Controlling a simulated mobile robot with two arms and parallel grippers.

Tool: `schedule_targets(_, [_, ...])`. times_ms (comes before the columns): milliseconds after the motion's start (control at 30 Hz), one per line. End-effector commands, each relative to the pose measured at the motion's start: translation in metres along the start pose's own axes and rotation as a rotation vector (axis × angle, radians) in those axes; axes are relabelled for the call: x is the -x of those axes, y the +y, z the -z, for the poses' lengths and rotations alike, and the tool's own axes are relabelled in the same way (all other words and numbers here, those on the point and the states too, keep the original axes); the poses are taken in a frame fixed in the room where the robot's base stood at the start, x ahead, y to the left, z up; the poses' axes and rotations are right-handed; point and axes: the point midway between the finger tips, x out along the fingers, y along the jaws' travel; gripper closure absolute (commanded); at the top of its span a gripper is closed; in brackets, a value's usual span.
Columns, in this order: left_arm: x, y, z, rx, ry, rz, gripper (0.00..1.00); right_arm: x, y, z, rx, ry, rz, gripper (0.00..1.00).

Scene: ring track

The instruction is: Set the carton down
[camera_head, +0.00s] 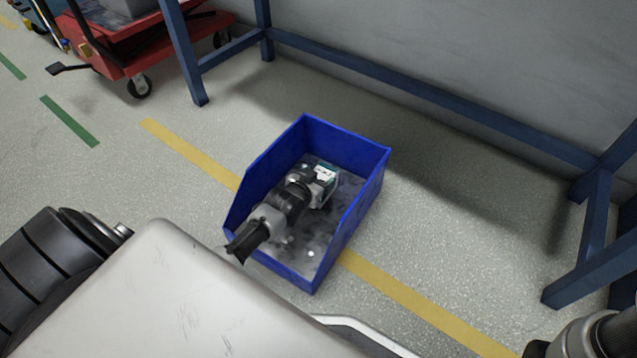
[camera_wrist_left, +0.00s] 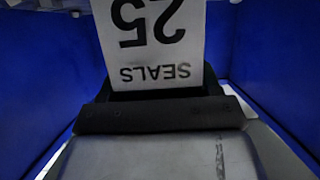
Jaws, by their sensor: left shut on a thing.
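The carton (camera_head: 326,172) is small, white and teal, and sits inside the walls of an open blue bin (camera_head: 363,196). My left gripper (camera_head: 316,181) reaches down into the bin and is shut on the carton. In the left wrist view the carton (camera_wrist_left: 155,42) shows a white face printed "SEALS 25", upside down, at the gripper's dark jaw edge (camera_wrist_left: 155,112). Blue bin walls (camera_wrist_left: 45,80) stand on both sides there. The carton's underside is hidden, so I cannot tell whether it touches the bin floor. My right gripper is not visible.
The bin stands on the speckled floor across a yellow line (camera_head: 405,297). A blue steel frame (camera_head: 420,95) runs along the grey wall behind it. A red wheeled cart (camera_head: 115,45) stands at the upper left. The floor left of the bin is clear.

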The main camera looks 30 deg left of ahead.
Motion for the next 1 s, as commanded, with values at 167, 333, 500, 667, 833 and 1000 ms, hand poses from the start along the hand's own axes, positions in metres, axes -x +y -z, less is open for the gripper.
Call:
schedule_targets(167, [0.001,0.000,0.002,0.000,0.000,0.000,0.63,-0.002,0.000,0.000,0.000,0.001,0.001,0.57])
schedule_targets(333, [0.000,0.000,-0.001,-0.001,-0.001,0.000,0.26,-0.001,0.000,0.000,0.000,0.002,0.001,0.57])
schedule_targets(500, [0.000,0.000,-0.001,-0.001,-0.001,0.000,0.11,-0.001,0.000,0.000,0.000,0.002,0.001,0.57])
schedule_targets(667, [0.000,0.000,0.000,-0.001,-0.001,0.000,0.11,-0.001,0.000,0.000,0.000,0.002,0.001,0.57])
schedule_targets(833, [0.009,0.000,0.004,-0.001,-0.002,0.000,0.11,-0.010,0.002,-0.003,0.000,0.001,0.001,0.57])
schedule_targets(1000, [0.041,0.000,0.007,-0.001,-0.005,0.000,0.11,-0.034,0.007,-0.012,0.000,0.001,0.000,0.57])
